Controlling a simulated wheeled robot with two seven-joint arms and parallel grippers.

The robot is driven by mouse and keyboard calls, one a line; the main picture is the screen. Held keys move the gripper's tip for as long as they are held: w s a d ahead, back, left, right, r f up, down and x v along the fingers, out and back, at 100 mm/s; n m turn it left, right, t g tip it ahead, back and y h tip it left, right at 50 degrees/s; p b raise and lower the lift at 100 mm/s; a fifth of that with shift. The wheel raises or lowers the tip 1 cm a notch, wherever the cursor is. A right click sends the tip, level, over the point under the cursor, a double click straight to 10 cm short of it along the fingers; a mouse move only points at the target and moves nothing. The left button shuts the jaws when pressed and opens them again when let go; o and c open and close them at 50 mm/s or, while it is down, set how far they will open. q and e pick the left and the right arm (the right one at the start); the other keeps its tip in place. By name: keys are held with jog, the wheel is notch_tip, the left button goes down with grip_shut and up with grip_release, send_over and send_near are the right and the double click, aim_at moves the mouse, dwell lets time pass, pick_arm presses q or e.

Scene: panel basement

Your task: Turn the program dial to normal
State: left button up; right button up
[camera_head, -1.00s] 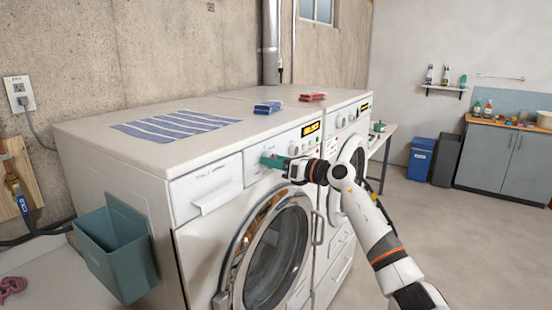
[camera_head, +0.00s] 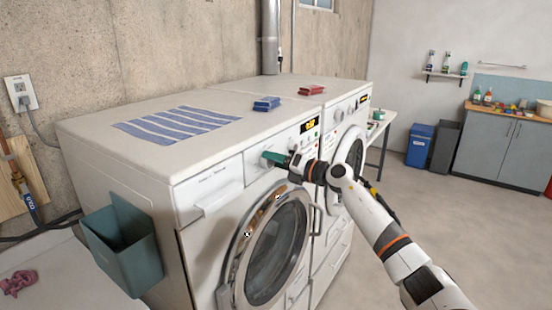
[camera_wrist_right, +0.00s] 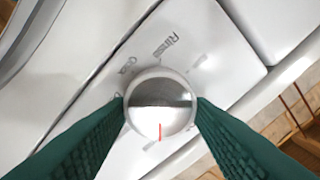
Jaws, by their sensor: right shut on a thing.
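The program dial (camera_wrist_right: 160,105) is a round silver knob with a red mark on the washing machine's front panel. In the right wrist view the labels "Rinse" and "Quick" show beside it, and its red mark points to the bottom of the picture, away from both. No "normal" label can be read. My right gripper (camera_wrist_right: 160,112) has its green fingers on either side of the knob, shut on it. In the head view the right gripper (camera_head: 272,158) is at the panel of the near washing machine (camera_head: 215,255), hiding the dial. My left gripper is not in view.
A striped blue cloth (camera_head: 178,125), a blue item (camera_head: 267,103) and a red item (camera_head: 311,90) lie on the machine tops. A teal bin (camera_head: 125,250) hangs on the near machine's side.

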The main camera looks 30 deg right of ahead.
dwell(0.3)
jog(key=o, duration=1)
jog(key=shift+c, duration=0.2)
jog(key=shift+d, duration=0.1)
jog(key=b+v, duration=0.6)
jog(key=v, duration=0.6)
jog(key=shift+f, duration=0.1)
